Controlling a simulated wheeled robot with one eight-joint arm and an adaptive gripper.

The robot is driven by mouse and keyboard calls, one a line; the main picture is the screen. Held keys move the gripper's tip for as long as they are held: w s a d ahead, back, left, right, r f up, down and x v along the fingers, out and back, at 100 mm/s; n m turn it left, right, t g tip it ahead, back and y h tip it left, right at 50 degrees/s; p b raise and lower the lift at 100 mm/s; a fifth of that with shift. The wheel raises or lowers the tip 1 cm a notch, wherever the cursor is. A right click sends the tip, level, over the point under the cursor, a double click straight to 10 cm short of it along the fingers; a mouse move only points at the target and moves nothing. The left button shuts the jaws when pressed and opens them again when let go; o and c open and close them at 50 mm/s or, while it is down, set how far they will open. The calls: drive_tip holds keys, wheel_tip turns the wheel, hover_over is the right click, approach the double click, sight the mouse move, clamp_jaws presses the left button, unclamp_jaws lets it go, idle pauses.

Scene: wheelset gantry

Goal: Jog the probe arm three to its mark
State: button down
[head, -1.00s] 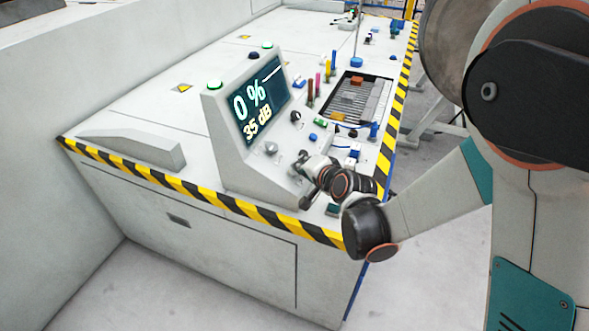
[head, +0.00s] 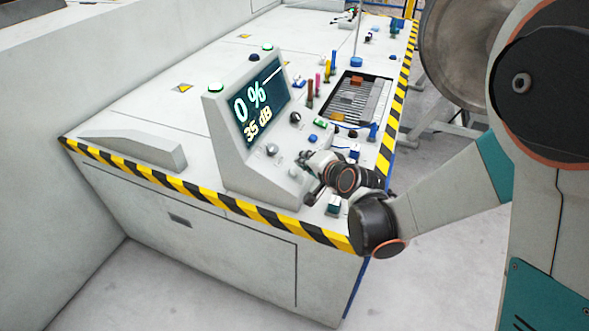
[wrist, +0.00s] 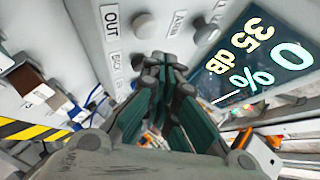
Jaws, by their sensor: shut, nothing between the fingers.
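The grey console (head: 232,165) stands at the near end of the bench, its screen (head: 258,103) reading 0 % and 35 dB. The screen also shows in the wrist view (wrist: 262,55). My gripper (head: 308,160) is at the console's right side, among its controls. In the wrist view my gripper (wrist: 163,62) is shut and empty, its tips close to the panel. A round knob (wrist: 145,25) beside an OUT label (wrist: 111,21) and another knob (wrist: 206,31) lie just beyond the tips. Contact cannot be told. I cannot pick out probe arm three.
A dark tray of blocks (head: 346,110) lies behind the console, with coloured upright pegs (head: 318,84) beside it. Striped yellow-black edging (head: 215,200) borders the bench. A sloped grey block (head: 140,148) lies on its left. A large metal wheel (head: 452,55) stands at right.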

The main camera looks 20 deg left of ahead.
drive_tip(key=shift+s+d+r+p, duration=0.1)
drive_tip(key=shift+d+r+p, duration=0.25)
drive_tip(key=shift+r, duration=0.25)
drive_tip(key=shift+w+d+r+p, duration=0.1)
drive_tip(key=shift+d+r+p, duration=0.2)
drive_tip(key=shift+r, duration=0.35)
drive_tip(key=shift+s+d+r+p, duration=0.1)
drive_tip(key=shift+d+r+p, duration=0.1)
drive_tip(key=shift+r+p, duration=0.3)
drive_tip(key=shift+r, duration=0.1)
